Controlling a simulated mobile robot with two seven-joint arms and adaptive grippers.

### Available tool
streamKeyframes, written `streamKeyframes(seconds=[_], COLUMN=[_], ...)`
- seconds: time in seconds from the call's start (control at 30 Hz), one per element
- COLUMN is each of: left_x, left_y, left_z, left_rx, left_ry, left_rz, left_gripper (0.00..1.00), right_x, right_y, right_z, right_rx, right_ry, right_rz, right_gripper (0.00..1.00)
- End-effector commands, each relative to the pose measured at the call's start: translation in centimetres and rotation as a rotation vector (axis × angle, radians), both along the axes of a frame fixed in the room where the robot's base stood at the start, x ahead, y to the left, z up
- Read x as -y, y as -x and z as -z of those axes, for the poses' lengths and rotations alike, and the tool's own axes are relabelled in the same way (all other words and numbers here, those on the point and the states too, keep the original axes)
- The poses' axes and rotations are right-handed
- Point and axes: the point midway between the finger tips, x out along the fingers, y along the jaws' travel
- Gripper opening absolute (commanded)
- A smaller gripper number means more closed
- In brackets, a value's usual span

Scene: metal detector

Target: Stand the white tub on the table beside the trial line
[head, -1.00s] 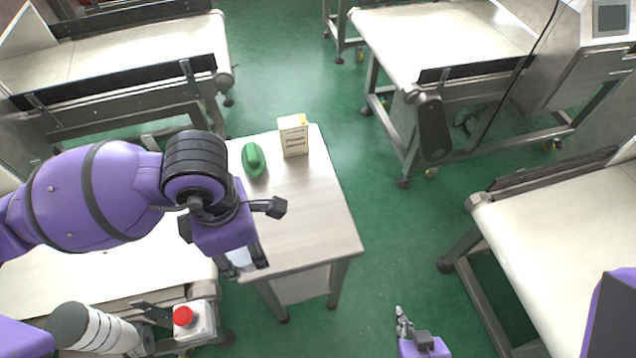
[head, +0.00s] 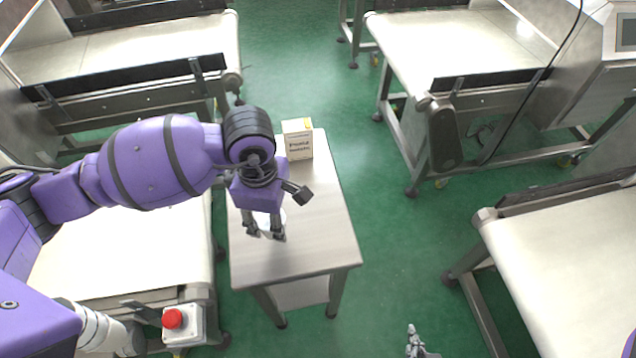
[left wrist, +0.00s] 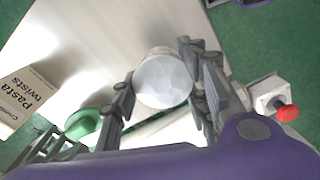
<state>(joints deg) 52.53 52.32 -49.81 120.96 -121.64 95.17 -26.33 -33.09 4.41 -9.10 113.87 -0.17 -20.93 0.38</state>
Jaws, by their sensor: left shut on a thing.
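My left gripper (head: 264,232) is shut on the white tub (head: 262,219), with one finger on each side. In the left wrist view the tub (left wrist: 162,82) shows its round pale face between the fingers. The tub is over the left part of the small table (head: 318,225); I cannot tell whether its base touches the top. A conveyor with a pale belt (head: 130,248) stands left of the table. My right gripper (head: 415,346) is at the bottom edge, over the floor, partly cut off; its fingers are too unclear to tell open from shut.
A pasta box (head: 298,140) stands at the table's far end. A green object (left wrist: 83,123) lies near it, hidden behind my arm in the head view. A red-button box (head: 182,324) is at the conveyor's near end. The table's right and front parts are clear.

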Motion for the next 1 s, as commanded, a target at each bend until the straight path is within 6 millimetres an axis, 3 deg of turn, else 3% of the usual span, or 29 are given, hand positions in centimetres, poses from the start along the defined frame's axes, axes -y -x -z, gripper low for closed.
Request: streamKeyframes(seconds=[0.1, 0.33, 0.53, 0.93, 0.97, 1.0], left_x=[0.0, -0.1, -0.1, -0.1, -0.1, -0.1], left_y=[-1.1, -2.2, -2.1, -2.1, -2.1, -2.1], left_z=[1.5, 2.8, 5.6, 6.2, 6.1, 6.1], left_rx=[-0.002, -0.002, -0.003, -0.002, -0.001, -0.001], left_ry=[0.0, -0.001, -0.001, 0.0, -0.001, -0.001], left_rz=[-0.003, -0.003, -0.003, -0.001, -0.001, -0.002], left_gripper=[0.13, 0.13, 0.13, 0.13, 0.45, 0.5], right_x=[0.0, 0.1, 0.1, 0.1, 0.1, 0.1], right_y=[0.1, 0.2, 0.4, 0.6, 0.5, 0.5], right_z=[0.1, 0.3, 0.4, 0.7, 0.6, 0.6], right_rx=[-0.004, -0.007, -0.009, -0.014, -0.012, -0.012], right_ry=[0.001, 0.003, 0.003, 0.003, 0.003, 0.003], right_rz=[-0.001, -0.003, -0.004, -0.004, -0.004, -0.004], right_gripper=[0.0, 0.0, 0.0, 0.0, 0.0, 0.0])
